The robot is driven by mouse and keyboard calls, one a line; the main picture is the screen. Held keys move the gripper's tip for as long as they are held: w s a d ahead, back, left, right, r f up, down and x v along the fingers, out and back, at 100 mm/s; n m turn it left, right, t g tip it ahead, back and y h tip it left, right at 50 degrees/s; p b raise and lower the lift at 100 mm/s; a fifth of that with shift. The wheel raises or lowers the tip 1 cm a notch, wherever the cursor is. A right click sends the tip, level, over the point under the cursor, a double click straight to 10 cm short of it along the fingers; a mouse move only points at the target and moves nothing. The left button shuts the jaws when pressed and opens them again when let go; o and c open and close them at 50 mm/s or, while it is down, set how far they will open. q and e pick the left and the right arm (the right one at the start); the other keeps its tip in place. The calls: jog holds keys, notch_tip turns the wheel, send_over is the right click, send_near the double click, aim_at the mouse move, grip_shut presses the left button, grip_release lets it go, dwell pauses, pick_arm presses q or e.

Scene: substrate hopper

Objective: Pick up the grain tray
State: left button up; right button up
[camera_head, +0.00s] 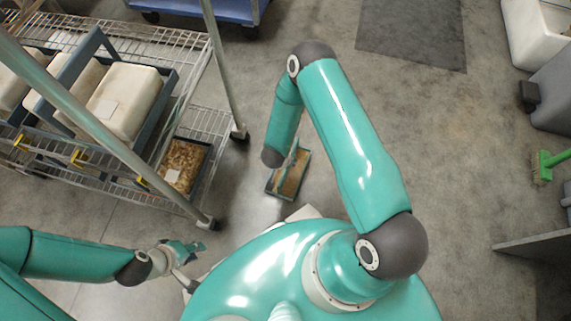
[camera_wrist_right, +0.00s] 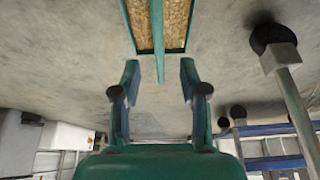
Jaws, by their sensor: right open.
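The grain tray (camera_head: 304,172) lies on the floor in the head view, a long dark teal box with brown grain and a bar along its middle. In the right wrist view the tray (camera_wrist_right: 178,51) is at the top, cut off by the frame edge. Its bar extends toward the space between the fingertips. My right gripper (camera_wrist_right: 158,78) is open and empty, its two fingers apart on either side of the bar's end, not closed on it. In the head view my right forearm hides that gripper. My left gripper (camera_head: 196,247) hangs at lower left, away from the tray; its jaw opening is unclear.
A rack post with a foot (camera_head: 238,132) is near. A green broom (camera_head: 548,162) is far right. Floor between is clear.

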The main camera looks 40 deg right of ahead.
jog(key=x, duration=0.2)
jog(key=shift+d+f+b, duration=0.1)
jog(key=shift+f+b, duration=0.2)
jog(key=b+x, duration=0.3)
jog(key=x, duration=0.2)
jog(key=shift+f, duration=0.1)
grip_shut()
